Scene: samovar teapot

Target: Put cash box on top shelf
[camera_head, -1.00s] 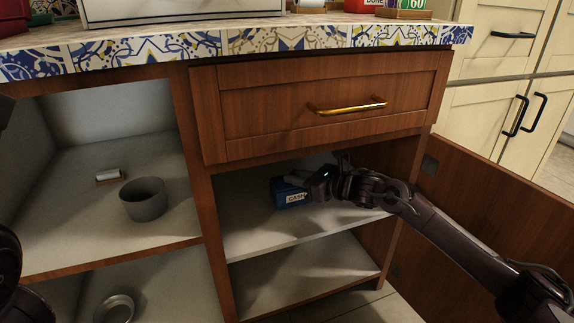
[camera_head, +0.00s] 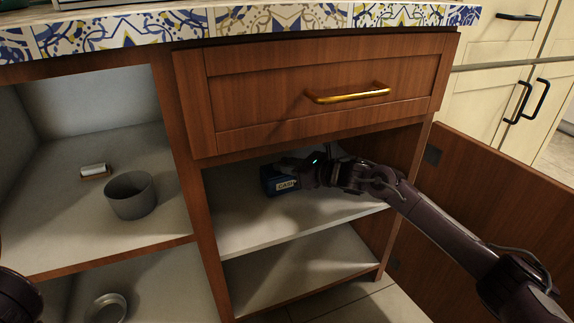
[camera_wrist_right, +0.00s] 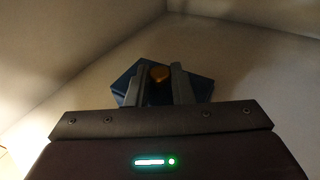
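The cash box (camera_head: 277,183) is a small dark blue box with a pale "CASH" label. It sits on the top shelf (camera_head: 250,228) of the right cabinet section, under the drawer. My right gripper (camera_head: 296,172) reaches into this section at the box's right side. My left gripper does not show; only a dark part of my left arm is at the lower left edge.
The drawer (camera_head: 320,105) with a gold handle (camera_head: 347,93) hangs closed just above my right arm. An open wooden door (camera_head: 500,205) stands at the right. A lower shelf (camera_head: 300,275) is empty. A grey pot (camera_head: 131,196) stands on the left section's shelf.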

